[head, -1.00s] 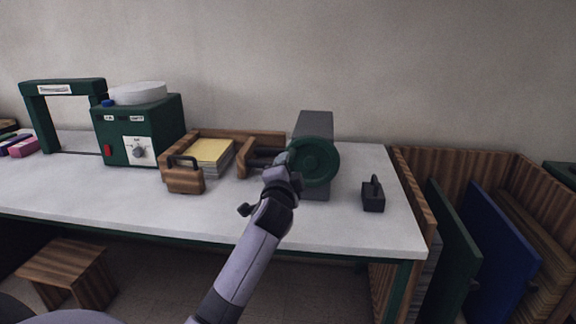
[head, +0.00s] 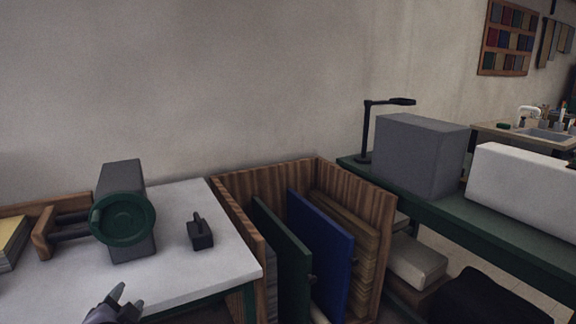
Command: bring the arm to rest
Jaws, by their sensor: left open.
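My left gripper (head: 128,303) shows at the bottom left of the head view, in front of the white table's (head: 185,283) front edge. Its two fingers are apart and nothing shows between them. Most of the arm behind it is out of the frame. My right gripper is not in view.
On the table stand a grey machine with a green round wheel (head: 124,219) and a small black handled block (head: 200,234). A wooden bin (head: 377,206) holds green and blue boards. Right of it, a green bench (head: 437,221) bears a grey box (head: 418,154), a white block and a lamp.

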